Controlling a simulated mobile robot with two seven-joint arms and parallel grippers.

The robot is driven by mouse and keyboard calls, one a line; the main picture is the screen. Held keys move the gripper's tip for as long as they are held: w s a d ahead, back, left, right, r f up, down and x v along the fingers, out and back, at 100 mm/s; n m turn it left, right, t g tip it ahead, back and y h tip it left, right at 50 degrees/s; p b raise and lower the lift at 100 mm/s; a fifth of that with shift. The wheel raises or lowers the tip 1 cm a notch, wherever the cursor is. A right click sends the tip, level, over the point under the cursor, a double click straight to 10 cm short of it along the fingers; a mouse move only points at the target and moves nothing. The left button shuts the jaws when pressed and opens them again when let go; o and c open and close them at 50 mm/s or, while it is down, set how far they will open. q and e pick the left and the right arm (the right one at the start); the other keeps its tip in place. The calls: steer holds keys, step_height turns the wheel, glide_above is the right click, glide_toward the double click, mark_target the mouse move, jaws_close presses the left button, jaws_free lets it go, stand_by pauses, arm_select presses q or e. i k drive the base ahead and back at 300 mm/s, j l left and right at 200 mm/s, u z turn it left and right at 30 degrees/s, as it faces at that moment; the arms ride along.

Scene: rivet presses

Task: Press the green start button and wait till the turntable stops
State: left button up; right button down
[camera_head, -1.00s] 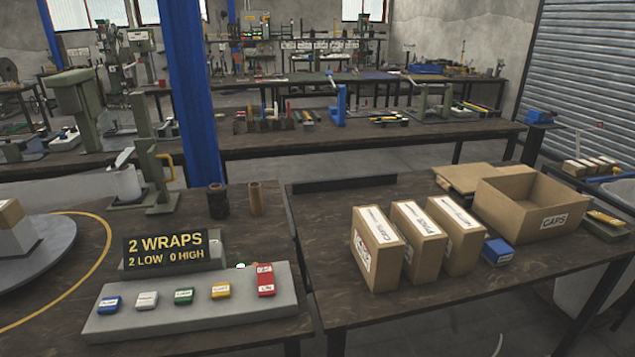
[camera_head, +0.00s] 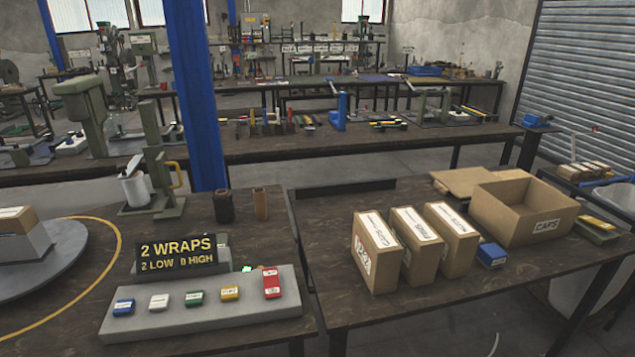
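The green start button (camera_head: 194,298) is in the middle of a row of buttons on a grey sloped panel (camera_head: 150,327) at the lower left. Nothing touches it. The grey turntable (camera_head: 70,258) is cut off by the left edge; a brown box (camera_head: 18,220) stands on it on a pale block. A black sign (camera_head: 176,254) behind the buttons reads "2 WRAPS, 2 LOW 0 HIGH". A small light (camera_head: 247,268) beside the sign looks green. Neither of my grippers is in view.
Blue, white, yellow and red buttons share the panel. A yellow arc is marked around the turntable. On the right table are several labelled cartons and an open box (camera_head: 525,210).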

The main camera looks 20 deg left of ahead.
mark_target(194, 298)
steer(key=u, duration=1.25)
steer(key=i+z, duration=0.3)
steer(key=i, duration=0.25)
